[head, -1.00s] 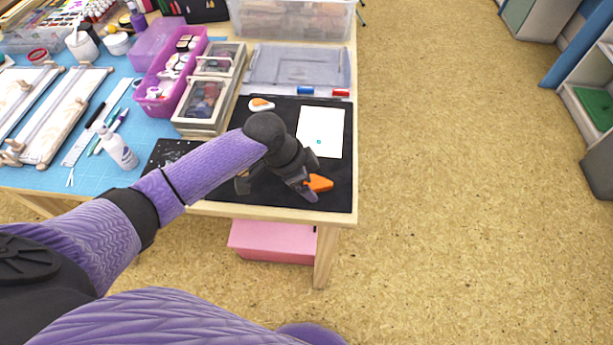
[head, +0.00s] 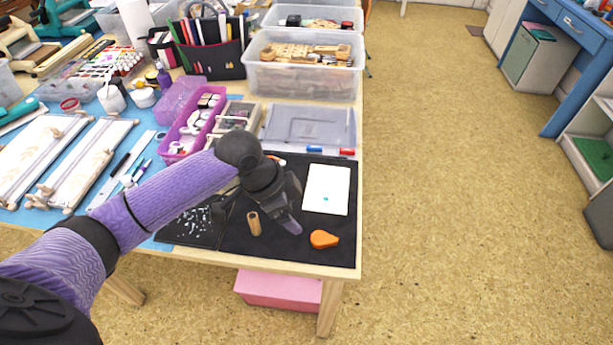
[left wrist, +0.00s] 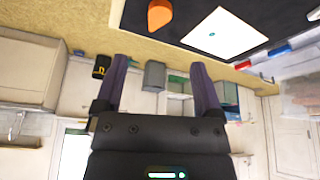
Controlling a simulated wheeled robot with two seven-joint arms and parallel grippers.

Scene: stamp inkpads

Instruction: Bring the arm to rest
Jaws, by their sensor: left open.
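My left gripper (head: 286,212) is above the black mat (head: 300,253) at the table's front, with its arm reaching in from the left. In the left wrist view its two fingers (left wrist: 159,66) are spread, with nothing between them. An orange rounded piece (head: 324,239) lies on the mat, apart from the gripper; it also shows in the left wrist view (left wrist: 160,14). A white card (head: 326,189) with a small teal mark lies to the right of the gripper. A wooden cylinder (head: 254,223) is just left of the visible finger. My right gripper is out of view.
A purple bin (head: 195,124), a grey-lidded box (head: 310,125) and clear tubs (head: 303,78) stand behind the mat. Blue (head: 314,149) and red (head: 347,152) markers lie behind the card. The floor (head: 450,200) right of the table is clear.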

